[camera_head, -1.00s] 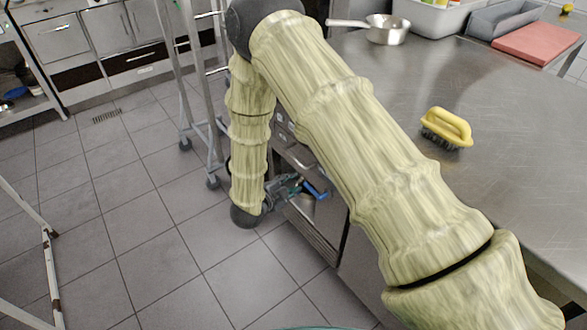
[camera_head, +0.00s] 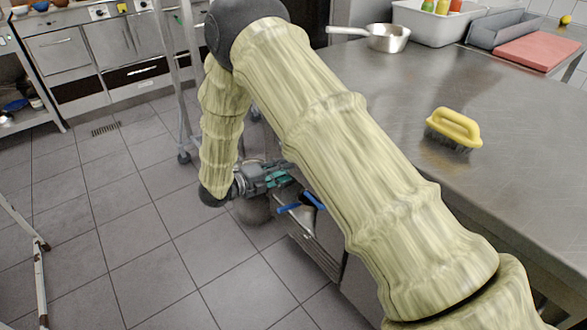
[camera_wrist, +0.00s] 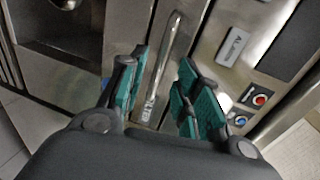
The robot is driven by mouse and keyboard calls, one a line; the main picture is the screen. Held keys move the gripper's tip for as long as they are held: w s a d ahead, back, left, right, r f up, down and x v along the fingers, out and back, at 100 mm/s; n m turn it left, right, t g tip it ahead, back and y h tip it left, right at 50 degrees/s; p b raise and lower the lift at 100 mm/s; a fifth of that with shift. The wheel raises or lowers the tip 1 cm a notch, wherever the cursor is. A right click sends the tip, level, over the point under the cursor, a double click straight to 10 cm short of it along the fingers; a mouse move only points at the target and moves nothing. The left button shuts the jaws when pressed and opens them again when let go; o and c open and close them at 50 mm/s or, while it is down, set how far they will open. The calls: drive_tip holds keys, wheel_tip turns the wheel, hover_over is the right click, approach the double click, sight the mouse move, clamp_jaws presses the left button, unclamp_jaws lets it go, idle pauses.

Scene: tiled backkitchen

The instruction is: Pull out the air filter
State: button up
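My gripper (camera_wrist: 163,68) is open in the wrist view, with its teal-and-black fingers spread. An upright metal bar handle (camera_wrist: 172,50) shows between the fingers; neither finger is seen closed on it. In the head view my gripper (camera_head: 280,182) is low beside the front of the steel unit under the counter. Two blue pieces (camera_head: 313,200) show by its tip; I cannot tell whether they belong to the gripper. A slatted grille (camera_head: 317,252) sits low on the unit's front.
The steel counter (camera_head: 510,185) carries a yellow brush (camera_head: 454,128), a saucepan (camera_head: 387,38) and a red board (camera_head: 520,52). A wheeled metal rack (camera_head: 181,75) stands behind my arm. A label plate (camera_wrist: 232,45) is right of the bar.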

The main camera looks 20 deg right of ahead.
drive_tip(key=shift+x, duration=2.45)
clamp_jaws()
